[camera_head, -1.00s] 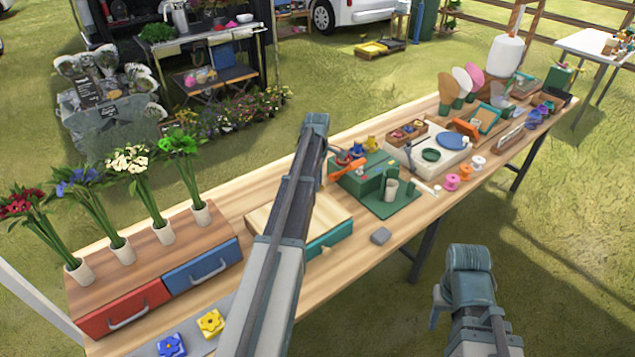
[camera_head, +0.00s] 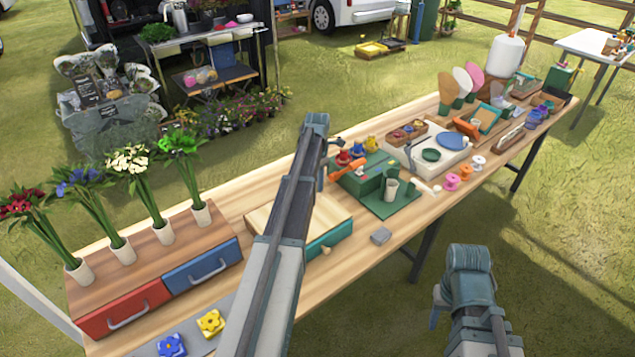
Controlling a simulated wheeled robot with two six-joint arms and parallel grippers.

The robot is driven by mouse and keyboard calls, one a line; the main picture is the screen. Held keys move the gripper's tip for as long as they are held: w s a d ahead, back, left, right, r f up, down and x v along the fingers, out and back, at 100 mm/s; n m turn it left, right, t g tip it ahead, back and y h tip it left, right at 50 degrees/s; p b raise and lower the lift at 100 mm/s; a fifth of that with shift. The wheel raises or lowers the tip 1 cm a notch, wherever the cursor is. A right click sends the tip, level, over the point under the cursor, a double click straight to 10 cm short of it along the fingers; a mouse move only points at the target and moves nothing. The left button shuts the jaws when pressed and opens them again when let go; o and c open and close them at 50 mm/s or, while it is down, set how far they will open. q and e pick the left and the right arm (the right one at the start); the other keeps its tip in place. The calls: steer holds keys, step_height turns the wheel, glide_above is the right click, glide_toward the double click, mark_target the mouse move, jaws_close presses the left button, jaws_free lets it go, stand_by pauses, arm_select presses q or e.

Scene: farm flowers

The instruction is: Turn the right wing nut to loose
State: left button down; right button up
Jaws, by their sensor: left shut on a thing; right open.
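My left gripper (camera_head: 322,166) reaches over the table to the left side of a green box-like device (camera_head: 375,178). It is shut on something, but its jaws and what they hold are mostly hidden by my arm. An orange bar-like piece (camera_head: 348,168) lies just right of it. Red (camera_head: 343,158), blue (camera_head: 357,151) and yellow (camera_head: 371,143) knob-like pieces stand in a row behind the device. No wing nut can be made out clearly. My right gripper (camera_head: 436,312) is open at the lower right, in front of the table; its fingers are mostly hidden.
A wooden box with a green drawer (camera_head: 332,240) stands left of the device, and a small grey block (camera_head: 380,236) lies in front. A white cup (camera_head: 391,189) stands on the device's base. Flower vases (camera_head: 163,232) on a drawer unit fill the left; spools (camera_head: 453,182) lie right.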

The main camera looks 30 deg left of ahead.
arm_select(q)
steer(key=shift+n, duration=0.6)
steer(key=c, duration=0.7)
jaws_free()
steer(key=shift+r, duration=0.2)
step_height(320, 180, up, 14)
steer(key=p, duration=1.4)
steer(key=shift+f, duration=0.25)
